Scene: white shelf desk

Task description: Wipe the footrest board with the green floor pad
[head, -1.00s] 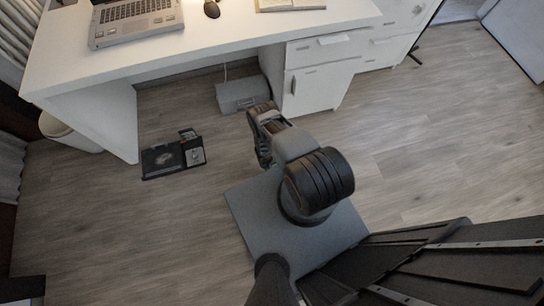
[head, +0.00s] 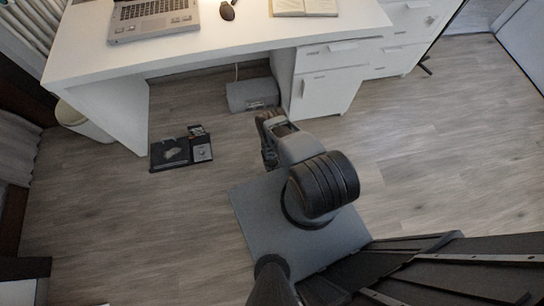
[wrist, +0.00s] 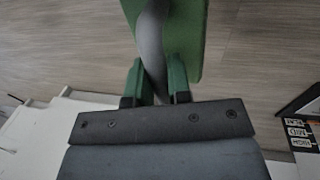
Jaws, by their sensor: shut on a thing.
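My gripper (wrist: 154,80) is shut on the grey curved handle of the green floor pad (wrist: 188,32), seen at the top of the wrist view. In the head view my gripper (head: 270,140) is above the floor, and the pad cannot be made out there.
The white desk (head: 245,30) stands behind, with a laptop (head: 155,18) on top and a drawer unit (head: 328,90) at right. A pale bin (head: 85,120) stands at left. The floor around the board's front is clear.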

